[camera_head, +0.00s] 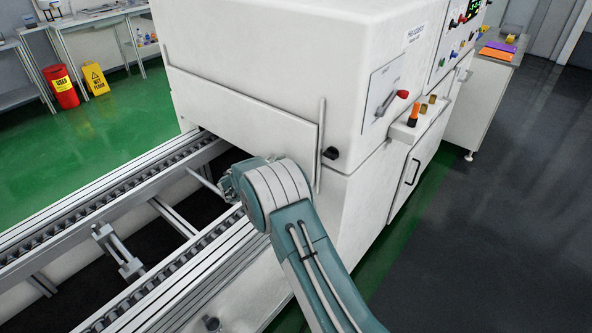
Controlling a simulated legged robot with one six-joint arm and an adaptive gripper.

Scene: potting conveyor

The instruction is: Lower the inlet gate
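The inlet gate appears to be the flat white panel (240,108) on the near face of the big white machine, between two upright guides. A narrow dark gap shows under its left end, above the conveyor. My arm covers part of its lower right area. A black knob (331,154) sits beside the right guide (321,140). A lever with a red knob (402,95) is on a plate on the machine's right side. My arm reaches up from the bottom toward the gate.
A roller conveyor (110,195) with two rails runs from the lower left into the machine. An orange-and-black item (413,115) stands on a small side shelf. A red bin (62,87) and a yellow floor sign (95,79) stand far left. The dark floor at right is clear.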

